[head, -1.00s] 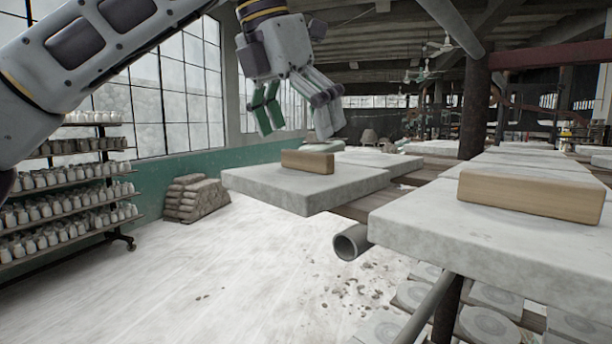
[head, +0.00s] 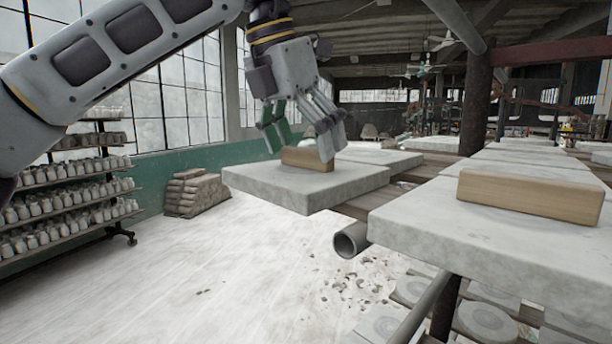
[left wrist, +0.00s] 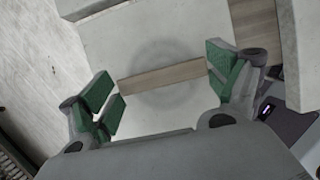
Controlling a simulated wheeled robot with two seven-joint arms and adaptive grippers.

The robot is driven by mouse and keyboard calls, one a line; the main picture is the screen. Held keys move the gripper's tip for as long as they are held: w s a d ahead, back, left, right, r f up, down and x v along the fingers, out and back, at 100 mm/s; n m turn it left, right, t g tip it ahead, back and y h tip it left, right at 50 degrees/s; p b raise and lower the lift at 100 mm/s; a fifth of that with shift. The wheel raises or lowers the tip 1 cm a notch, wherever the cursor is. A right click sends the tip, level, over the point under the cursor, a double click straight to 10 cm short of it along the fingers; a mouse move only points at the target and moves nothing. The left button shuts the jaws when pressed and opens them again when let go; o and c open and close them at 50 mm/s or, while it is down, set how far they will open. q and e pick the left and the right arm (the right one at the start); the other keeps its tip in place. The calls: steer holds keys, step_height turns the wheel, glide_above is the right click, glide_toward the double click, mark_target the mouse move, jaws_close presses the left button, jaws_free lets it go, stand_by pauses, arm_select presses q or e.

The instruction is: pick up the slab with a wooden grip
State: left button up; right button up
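The slab (head: 285,188) is a pale grey square plate on the rack's left side, with a wooden grip (head: 308,158) standing on top. A second, nearer slab (head: 440,225) at right carries a similar wooden grip (head: 530,193). My left gripper (head: 300,150) is open, pointing down over the farther slab, its fingers on either side of that grip. In the left wrist view the grip (left wrist: 162,77) lies crosswise between the spread green finger pads (left wrist: 165,95), close to the right pad; I cannot tell whether they touch. My right gripper is not in view.
A pipe end (head: 351,241) sticks out below the slabs. Shelves of small jars (head: 65,197) stand at left, with stacked bags (head: 195,193) by the green wall. Clay scraps lie on the pale floor (head: 230,285), which is mostly clear.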

mark_target(304, 149)
arm_select(q)
steer(key=c, duration=0.4)
steer(key=shift+r, duration=0.3)
steer(key=shift+r, duration=4.75)
